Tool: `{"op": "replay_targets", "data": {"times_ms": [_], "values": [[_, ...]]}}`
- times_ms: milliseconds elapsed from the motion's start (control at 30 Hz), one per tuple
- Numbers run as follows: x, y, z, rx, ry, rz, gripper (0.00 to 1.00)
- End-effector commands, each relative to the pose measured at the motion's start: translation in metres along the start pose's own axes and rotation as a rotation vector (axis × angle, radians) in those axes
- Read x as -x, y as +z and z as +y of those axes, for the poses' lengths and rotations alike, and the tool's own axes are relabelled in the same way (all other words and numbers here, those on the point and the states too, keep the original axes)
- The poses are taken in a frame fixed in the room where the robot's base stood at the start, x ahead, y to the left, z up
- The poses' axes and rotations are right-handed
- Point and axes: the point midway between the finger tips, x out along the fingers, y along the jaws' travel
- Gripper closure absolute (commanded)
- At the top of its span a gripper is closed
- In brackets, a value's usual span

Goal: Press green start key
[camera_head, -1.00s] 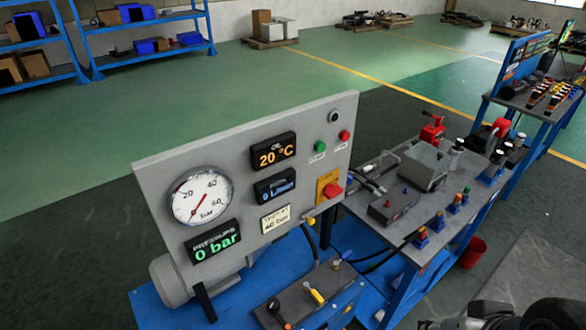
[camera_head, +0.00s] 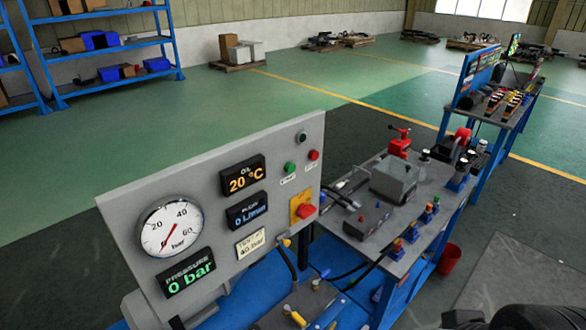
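The green start key (camera_head: 290,167) is a small round button on the upper right of the grey control panel (camera_head: 130,205). A small label sits just below it. The red button (camera_head: 313,155) is to its right and a black round knob (camera_head: 301,137) is above. The panel displays read 20 °C, 0 L/min and 0 bar, and the gauge needle (camera_head: 171,232) points low on its dial. No gripper fingers show in this view. A dark shape in the bottom right corner may be part of my own arm; nothing of mine touches the panel.
A red stop button (camera_head: 305,211) on a yellow plate sits lower on the panel. A workbench (camera_head: 340,228) with a vise and several coloured parts stands to the right. A red bucket (camera_head: 449,258) is beside it. Blue shelves (camera_head: 110,62) stand behind, across open green floor.

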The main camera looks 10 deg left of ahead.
Motion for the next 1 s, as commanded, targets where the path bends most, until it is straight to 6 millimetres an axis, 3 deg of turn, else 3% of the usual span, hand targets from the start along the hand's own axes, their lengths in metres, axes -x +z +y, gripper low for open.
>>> {"op": "replay_targets", "data": {"times_ms": [300, 1000], "values": [[0.0, 0.0, 0.0, 0.0, 0.0, 0.0, 1.0], [0.0, 0.0, 0.0, 0.0, 0.0, 0.0, 1.0]]}}
